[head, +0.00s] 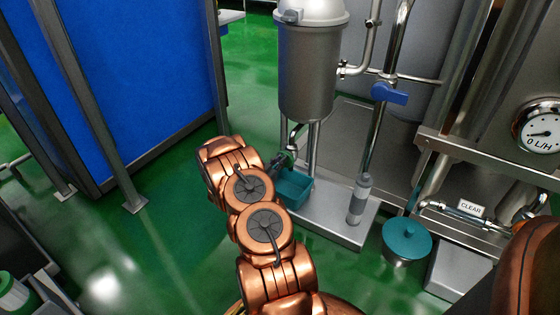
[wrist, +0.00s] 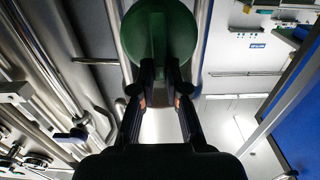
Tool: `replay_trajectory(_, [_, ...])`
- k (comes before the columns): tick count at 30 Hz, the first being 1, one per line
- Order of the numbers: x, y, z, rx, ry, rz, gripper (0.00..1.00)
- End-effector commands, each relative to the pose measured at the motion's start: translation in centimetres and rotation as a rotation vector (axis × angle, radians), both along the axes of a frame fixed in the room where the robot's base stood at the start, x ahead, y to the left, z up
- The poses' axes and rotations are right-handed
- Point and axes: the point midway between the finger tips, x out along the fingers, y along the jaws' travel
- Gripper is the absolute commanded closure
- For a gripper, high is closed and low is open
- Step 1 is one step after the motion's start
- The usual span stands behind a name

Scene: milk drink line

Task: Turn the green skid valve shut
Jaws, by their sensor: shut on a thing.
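The green skid valve (wrist: 160,35) shows as a dark green rounded handle at the top of the wrist view. My gripper (wrist: 160,72) has its two dark fingers up against the near side of the handle, shut on it. In the head view my copper arm reaches to my gripper (head: 279,161), at the foot of the steel vessel (head: 306,70). There the handle is mostly hidden by the gripper and is small. I cannot tell the valve's turn angle.
A blue valve handle (head: 390,94) sits on a pipe to the right. A teal-lidded pot (head: 407,240) stands at right. A blue panel (head: 140,75) is at left, with open green floor before it.

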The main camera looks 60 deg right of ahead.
Motion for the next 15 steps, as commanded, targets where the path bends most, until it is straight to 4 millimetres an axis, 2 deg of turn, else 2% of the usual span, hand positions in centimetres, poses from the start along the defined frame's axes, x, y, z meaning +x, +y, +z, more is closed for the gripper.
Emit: replay_trajectory(15, [-0.16, 0.05, 0.45, 0.001, -0.077, 0.0, 1.0])
